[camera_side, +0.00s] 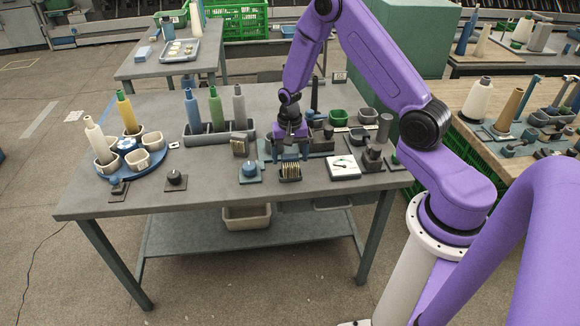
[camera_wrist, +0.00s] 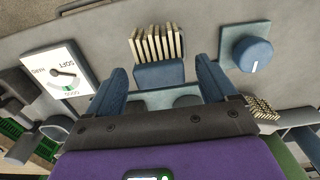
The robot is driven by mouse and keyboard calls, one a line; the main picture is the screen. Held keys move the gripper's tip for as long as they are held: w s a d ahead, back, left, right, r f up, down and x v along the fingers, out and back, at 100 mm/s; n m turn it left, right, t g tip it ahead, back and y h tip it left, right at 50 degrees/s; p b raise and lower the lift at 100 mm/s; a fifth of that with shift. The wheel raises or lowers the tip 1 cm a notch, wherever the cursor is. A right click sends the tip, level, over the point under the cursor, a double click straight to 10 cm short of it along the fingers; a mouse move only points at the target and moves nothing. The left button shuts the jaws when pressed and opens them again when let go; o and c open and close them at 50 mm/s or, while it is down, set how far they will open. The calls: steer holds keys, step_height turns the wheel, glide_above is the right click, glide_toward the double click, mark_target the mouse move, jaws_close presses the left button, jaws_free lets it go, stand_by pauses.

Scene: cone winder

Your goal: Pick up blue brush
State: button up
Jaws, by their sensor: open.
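In the wrist view, a blue block with a row of cream bristle-like strips (camera_wrist: 157,73) lies just beyond and between my finger tips; it looks like the blue brush. In the side view, the strips show in a small dark piece (camera_side: 290,173) near the table's front edge. My gripper (camera_side: 290,157) points down just behind it, with its two blue fingers apart. In the wrist view, my gripper (camera_wrist: 160,68) has a finger on either side of the blue block, with nothing clamped. Whether a finger touches it, I cannot tell.
A blue knob (camera_side: 249,169) is to the left and a white dial card (camera_side: 343,166) to the right. Another bristled piece (camera_side: 239,145) stands behind left. Coloured cones stand in a grey tray (camera_side: 208,137); a blue round tray (camera_side: 157,167) is further left. The bare front edge is clear.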

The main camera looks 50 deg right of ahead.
mark_target(290, 168)
steer(key=shift+s+a+f, duration=0.15)
steer(key=shift+f, duration=2.45)
steer(key=c, duration=1.1)
